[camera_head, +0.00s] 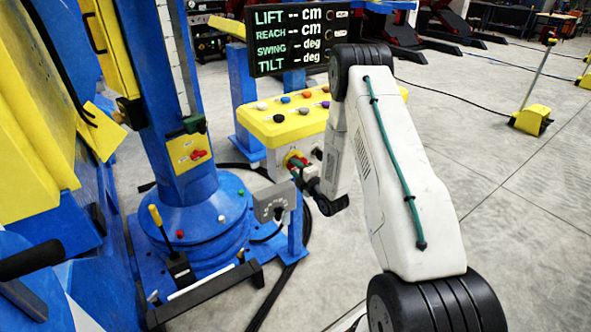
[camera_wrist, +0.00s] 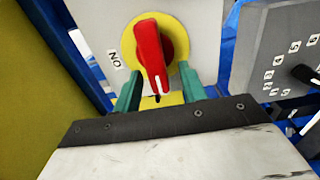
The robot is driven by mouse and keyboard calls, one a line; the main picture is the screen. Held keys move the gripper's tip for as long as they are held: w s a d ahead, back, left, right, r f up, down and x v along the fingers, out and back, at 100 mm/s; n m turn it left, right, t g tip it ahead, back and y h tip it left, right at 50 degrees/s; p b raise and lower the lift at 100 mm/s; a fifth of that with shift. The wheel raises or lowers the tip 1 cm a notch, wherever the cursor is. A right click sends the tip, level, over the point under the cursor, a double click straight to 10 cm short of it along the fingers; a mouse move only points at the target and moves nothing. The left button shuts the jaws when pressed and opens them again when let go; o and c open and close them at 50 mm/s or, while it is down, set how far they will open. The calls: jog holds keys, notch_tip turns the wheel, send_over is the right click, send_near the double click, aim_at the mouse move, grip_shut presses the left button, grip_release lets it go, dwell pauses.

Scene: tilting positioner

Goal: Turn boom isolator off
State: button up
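A red rotary isolator handle (camera_wrist: 152,55) sits on a round yellow plate (camera_wrist: 178,80) on a grey panel in the wrist view. Its white-marked end points down toward my gripper, and an "ON" label (camera_wrist: 115,60) lies to its left. No other position label is readable. My gripper (camera_wrist: 160,90) is open, with one green finger on each side of the handle's lower end and visible gaps between. In the head view my gripper (camera_head: 297,174) is at the yellow and red isolator (camera_head: 293,158) below the button box, partly covering it.
A yellow button box (camera_head: 285,122) is above the isolator, under a display (camera_head: 297,38) showing dashes. A grey dial plate (camera_head: 274,201) stands close by; it also shows in the wrist view (camera_wrist: 275,55). Another red switch (camera_head: 198,154) is on the blue column.

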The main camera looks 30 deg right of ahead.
jog(key=s, duration=0.7)
jog(key=shift+s+d, duration=0.15)
jog(key=shift+s, duration=0.25)
dwell(0.3)
